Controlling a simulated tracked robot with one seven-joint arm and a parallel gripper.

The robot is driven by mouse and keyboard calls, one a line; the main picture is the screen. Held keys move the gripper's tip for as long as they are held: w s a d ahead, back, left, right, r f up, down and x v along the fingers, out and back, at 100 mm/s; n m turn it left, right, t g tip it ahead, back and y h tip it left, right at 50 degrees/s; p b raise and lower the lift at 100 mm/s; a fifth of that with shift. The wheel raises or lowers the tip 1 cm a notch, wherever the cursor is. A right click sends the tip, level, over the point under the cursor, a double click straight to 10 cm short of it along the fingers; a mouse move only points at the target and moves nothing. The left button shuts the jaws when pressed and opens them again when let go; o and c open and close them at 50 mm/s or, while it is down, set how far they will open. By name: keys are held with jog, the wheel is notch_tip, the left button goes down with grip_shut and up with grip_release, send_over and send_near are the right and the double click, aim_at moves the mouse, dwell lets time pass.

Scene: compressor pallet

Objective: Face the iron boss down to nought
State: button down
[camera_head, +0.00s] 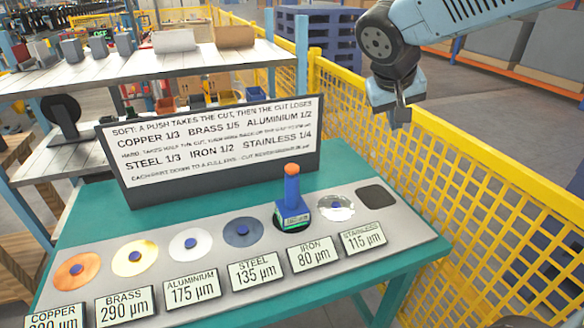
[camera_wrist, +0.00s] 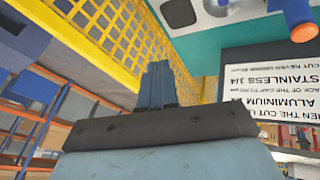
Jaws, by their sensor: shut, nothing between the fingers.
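The iron boss stands at the iron plate reading 80 µm (camera_head: 314,254); only a dark round rim of it (camera_head: 290,226) shows. A blue tool with an orange top (camera_head: 292,188) stands upright over it and hides the rest. A small display on the tool's base is too small to read. The tool also shows at the top right of the wrist view (camera_wrist: 297,14). My gripper (camera_head: 400,120) hangs above and to the right of the tool, apart from it. Its fingers (camera_wrist: 157,85) are shut and empty in the wrist view.
Copper (camera_head: 77,270), brass (camera_head: 135,258), aluminium (camera_head: 190,243), steel (camera_head: 242,233) and stainless (camera_head: 336,207) discs share the grey plate. A black square pad (camera_head: 376,196) lies at its right end. A text board (camera_head: 215,145) stands behind. Yellow mesh fence (camera_head: 480,190) runs along the right.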

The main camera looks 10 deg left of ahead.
jog(key=w+a+f+n+t, duration=0.1)
jog(key=w+a+f+n, duration=0.15)
jog(key=a, duration=0.85)
jog(key=t, duration=0.2)
send_over(290, 169)
jog(key=shift+a+f, duration=0.1)
jog(key=shift+f, duration=0.8)
jog(key=shift+f, duration=4.4)
jog(key=shift+f, duration=0.15)
jog(key=shift+f, duration=0.2)
jog(key=shift+f, duration=0.7)
jog(key=shift+r, duration=1.15)
